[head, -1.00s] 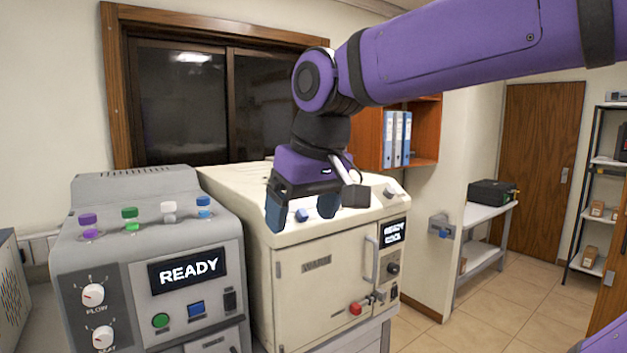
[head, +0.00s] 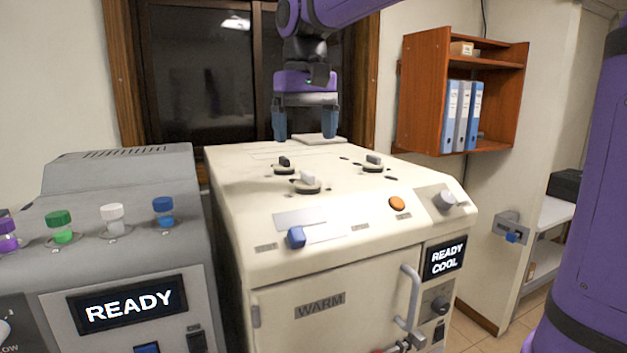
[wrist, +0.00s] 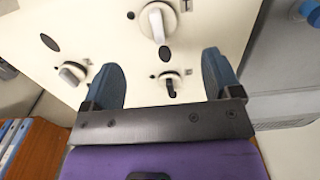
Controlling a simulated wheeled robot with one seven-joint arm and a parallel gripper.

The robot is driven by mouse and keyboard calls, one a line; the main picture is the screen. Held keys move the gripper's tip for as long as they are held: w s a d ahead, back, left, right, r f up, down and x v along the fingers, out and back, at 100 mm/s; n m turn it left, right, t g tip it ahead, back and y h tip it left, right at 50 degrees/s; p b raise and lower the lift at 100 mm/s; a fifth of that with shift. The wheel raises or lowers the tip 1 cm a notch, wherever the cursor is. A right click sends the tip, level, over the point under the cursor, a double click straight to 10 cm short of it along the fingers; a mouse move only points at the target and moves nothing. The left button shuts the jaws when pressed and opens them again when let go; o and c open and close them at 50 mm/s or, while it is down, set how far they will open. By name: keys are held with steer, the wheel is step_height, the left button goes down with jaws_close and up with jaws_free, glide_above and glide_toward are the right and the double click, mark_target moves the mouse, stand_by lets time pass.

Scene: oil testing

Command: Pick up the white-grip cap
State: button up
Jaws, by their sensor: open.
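The white-grip cap (head: 307,181) sits on the top of the cream machine, nearest its front of three round caps. It shows in the wrist view as a pale disc with a white grip (wrist: 157,23), beyond my fingertips. A cap with a black grip (head: 284,164) is behind it to the left, and a cap with a grey grip (head: 373,162) is behind it to the right. My gripper (head: 304,130) is open and empty, pointing down above the rear of the machine. In the wrist view, the black-grip cap (wrist: 171,84) shows between its fingers.
The cream machine (head: 230,180) has an orange button (head: 397,203), a blue knob (head: 296,238) and a door handle (head: 410,297) in front. A grey machine (head: 120,175) with several coloured-top vials stands at left. A wall shelf with binders (head: 462,115) is at right.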

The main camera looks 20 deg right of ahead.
mark_target(308, 172)
step_height(308, 172, down, 8)
steer(key=shift+s+d+f, duration=0.1)
steer(key=shift+s+d, duration=0.05)
stand_by(0.4)
steer(key=c, duration=1)
